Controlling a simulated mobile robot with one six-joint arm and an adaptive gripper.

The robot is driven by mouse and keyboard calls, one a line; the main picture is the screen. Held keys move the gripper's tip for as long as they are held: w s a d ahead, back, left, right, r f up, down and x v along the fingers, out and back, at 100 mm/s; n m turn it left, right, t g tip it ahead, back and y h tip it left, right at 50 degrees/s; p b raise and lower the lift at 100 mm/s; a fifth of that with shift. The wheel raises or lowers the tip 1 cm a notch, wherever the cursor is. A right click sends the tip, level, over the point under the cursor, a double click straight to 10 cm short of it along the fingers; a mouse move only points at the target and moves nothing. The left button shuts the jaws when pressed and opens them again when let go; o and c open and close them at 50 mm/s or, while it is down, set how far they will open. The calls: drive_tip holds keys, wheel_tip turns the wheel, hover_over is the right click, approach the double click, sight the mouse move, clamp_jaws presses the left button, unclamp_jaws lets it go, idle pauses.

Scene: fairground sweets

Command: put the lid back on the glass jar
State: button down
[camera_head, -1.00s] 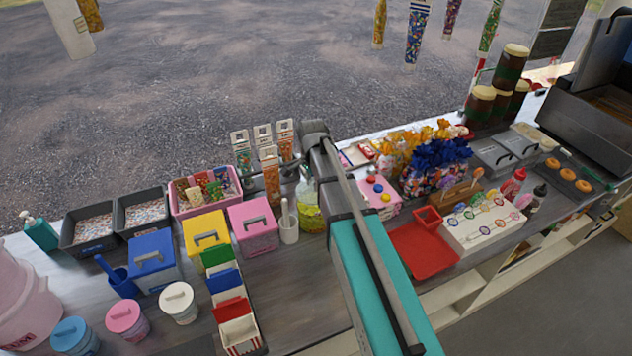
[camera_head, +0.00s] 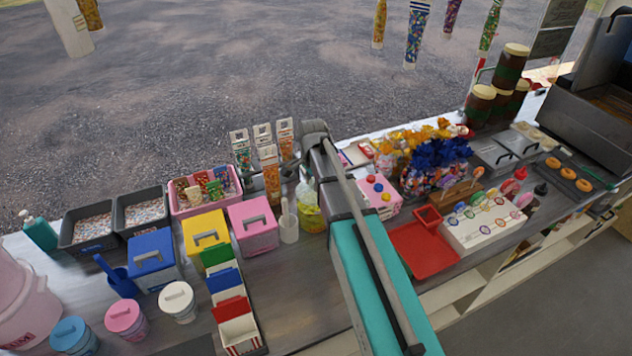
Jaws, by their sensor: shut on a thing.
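My arm (camera_head: 375,275) reaches up from the lower right to its dark elbow (camera_head: 316,130) behind the counter's middle. My gripper cannot be made out; it seems hidden behind the arm or out of frame. A clear container with yellow-green contents (camera_head: 311,216) stands just left of my arm and is partly covered by it. I cannot tell whether it is the glass jar. No loose jar lid can be made out.
Left of the arm stand a white cup (camera_head: 289,229), a pink box (camera_head: 254,230), a yellow box (camera_head: 206,234) and a blue box (camera_head: 152,262). Several lidded tubs line the front left. A red tray (camera_head: 424,252) lies right of the arm. Bare counter (camera_head: 298,300) shows in front.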

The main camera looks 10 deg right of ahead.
drive_tip(key=shift+c, duration=1.4)
unclamp_jaws()
drive_tip(key=shift+o, duration=1.4)
drive_tip(key=shift+r, duration=0.15)
drive_tip(key=shift+r+p, duration=3.35)
drive_tip(key=shift+p, duration=0.15)
